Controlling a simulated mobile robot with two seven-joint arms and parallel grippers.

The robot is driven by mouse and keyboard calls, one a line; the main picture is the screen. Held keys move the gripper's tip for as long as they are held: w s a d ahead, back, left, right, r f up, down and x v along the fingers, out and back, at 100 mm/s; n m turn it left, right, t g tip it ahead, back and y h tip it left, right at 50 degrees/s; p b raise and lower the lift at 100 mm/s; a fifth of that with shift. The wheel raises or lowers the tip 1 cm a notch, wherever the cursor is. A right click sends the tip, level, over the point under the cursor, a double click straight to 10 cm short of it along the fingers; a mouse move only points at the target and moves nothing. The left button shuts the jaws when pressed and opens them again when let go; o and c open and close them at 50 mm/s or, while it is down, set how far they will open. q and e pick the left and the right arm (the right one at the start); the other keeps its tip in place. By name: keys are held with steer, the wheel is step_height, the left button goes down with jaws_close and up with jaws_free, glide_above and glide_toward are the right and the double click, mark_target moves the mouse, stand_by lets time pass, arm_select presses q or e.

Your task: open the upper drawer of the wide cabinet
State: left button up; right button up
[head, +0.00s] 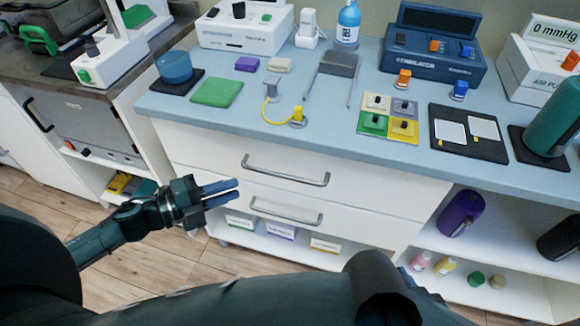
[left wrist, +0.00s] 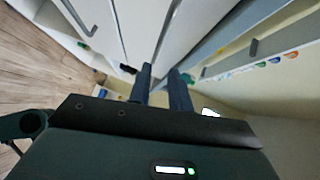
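The wide cabinet (head: 395,193) is white under a blue-grey worktop. Its upper drawer (head: 215,160) looks shut, its front flush, with a grey bar handle (head: 285,172) across it. The lower drawer (head: 345,226) also looks shut and has a similar handle (head: 285,212). My left gripper (head: 237,190) is in front of the cabinet, left of both handles, its fingers pointing right. Its two fingers are apart with nothing between them, as the left wrist view (left wrist: 160,76) also shows. It holds neither handle. My right gripper is not in view.
The worktop (head: 320,128) holds devices, a blue bottle (head: 348,22), mats and a yellow cable near its front edge. Open shelves lie below the drawers and at right, with a purple bottle (head: 461,213). A grey-fronted unit (head: 95,125) stands left. Wooden floor (head: 150,265) is free.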

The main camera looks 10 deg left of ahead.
mark_target(280, 175)
arm_select(q)
steer(key=x, duration=1.3)
steer(key=shift+d, duration=0.1)
jaws_close()
